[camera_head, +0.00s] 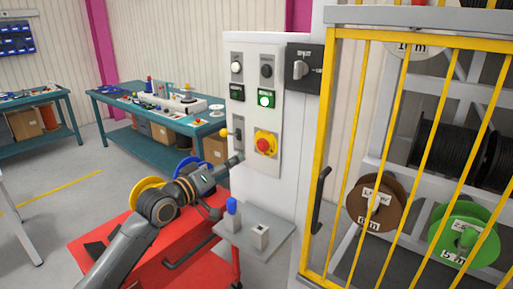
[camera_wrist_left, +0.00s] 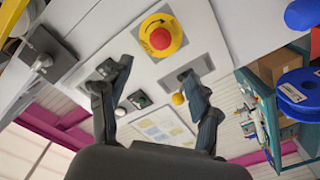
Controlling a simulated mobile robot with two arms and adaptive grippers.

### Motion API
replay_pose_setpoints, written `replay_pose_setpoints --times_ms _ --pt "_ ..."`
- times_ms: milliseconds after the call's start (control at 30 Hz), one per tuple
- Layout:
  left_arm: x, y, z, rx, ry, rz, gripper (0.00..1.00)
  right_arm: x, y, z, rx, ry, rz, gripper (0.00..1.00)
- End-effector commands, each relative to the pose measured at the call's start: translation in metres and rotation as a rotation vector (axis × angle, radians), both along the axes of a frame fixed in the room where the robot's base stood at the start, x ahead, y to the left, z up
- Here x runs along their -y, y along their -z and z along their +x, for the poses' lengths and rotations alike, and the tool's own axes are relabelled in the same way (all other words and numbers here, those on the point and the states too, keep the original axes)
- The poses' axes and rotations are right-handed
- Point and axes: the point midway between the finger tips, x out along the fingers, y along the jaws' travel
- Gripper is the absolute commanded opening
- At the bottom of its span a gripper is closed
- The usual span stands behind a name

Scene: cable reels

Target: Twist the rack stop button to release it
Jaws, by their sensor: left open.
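The rack stop button (camera_head: 264,145) is a red mushroom knob on a yellow round plate, low on the white control panel (camera_head: 284,104). In the left wrist view the button (camera_wrist_left: 160,38) shows near the top centre, unobstructed. My left gripper (camera_head: 238,159) is in front of the panel, left of and slightly below the button in the head view. In the left wrist view my left gripper (camera_wrist_left: 156,68) has its two fingers spread apart, with nothing between them. The button lies ahead of the fingertips, apart from them. My right gripper is not in view.
A black rotary switch (camera_head: 301,69), green button (camera_head: 266,99) and yellow-knobbed lever (camera_head: 224,132) are nearby. A grey shelf (camera_head: 238,238) juts out below. A yellow barred door (camera_head: 321,165) stands right, with cable reels behind. A red cart (camera_head: 190,262) is below my arm.

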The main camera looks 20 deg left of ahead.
Motion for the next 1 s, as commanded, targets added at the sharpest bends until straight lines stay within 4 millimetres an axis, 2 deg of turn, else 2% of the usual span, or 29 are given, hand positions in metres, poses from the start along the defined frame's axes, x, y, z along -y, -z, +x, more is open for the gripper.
replay_pose_setpoints --times_ms 400,600,800,1000 --pt "0.029 -0.002 0.077 -0.002 -0.001 0.001 0.62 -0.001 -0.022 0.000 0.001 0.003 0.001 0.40" --pt "0.039 0.000 0.106 -0.003 0.000 0.002 0.62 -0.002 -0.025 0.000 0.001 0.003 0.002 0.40" --pt "0.044 0.001 0.120 -0.003 0.000 0.003 0.62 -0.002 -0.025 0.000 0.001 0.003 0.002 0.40" --pt "0.045 0.001 0.123 -0.002 -0.001 0.004 0.62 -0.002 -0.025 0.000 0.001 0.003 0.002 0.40"
